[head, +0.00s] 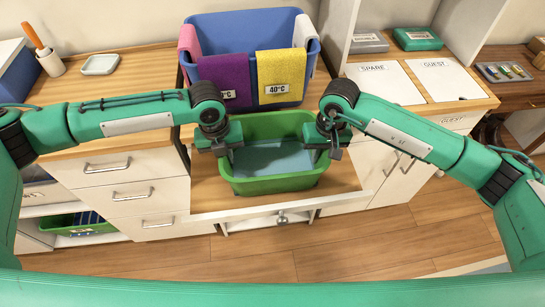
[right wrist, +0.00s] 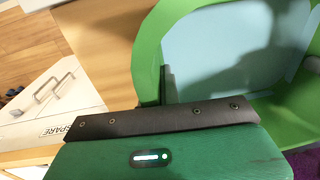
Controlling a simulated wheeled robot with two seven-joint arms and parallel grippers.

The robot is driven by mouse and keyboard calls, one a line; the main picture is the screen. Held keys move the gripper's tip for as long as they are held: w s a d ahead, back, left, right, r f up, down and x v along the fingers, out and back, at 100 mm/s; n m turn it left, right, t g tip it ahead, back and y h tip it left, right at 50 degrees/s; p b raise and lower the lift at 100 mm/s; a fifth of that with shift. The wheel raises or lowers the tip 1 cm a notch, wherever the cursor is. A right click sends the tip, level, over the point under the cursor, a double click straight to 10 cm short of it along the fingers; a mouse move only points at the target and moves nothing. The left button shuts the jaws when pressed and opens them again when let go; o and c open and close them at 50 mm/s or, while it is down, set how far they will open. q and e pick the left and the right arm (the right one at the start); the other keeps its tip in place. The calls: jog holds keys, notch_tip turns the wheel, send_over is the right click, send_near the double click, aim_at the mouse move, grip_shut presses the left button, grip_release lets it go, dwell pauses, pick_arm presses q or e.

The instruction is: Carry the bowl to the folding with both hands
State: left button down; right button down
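The bowl is a green tub (head: 275,184) with light blue cloth (head: 270,158) lying in it. It stands upright on a wooden pull-out surface in front of the cabinet. My left gripper (head: 228,148) is at its left rim and looks shut on it, though the fingertips are partly hidden. My right gripper (head: 324,150) is at the right rim. In the right wrist view, a dark finger (right wrist: 168,86) lies close against the inside of the tub wall (right wrist: 148,60), near the middle of the gripper, which looks shut on the rim. The other finger is hidden there.
A blue basket (head: 240,32) with purple (head: 226,78) and yellow (head: 281,76) cloths labelled 40°C stands just behind the tub. White panels marked SPARE (head: 384,82) and GUEST (head: 445,79) lie to the right, mostly bare. The left counter (head: 110,85) has free room.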

pick_arm(q)
jog(key=shift+r, duration=0.1)
pick_arm(e)
jog(key=shift+r, duration=0.15)
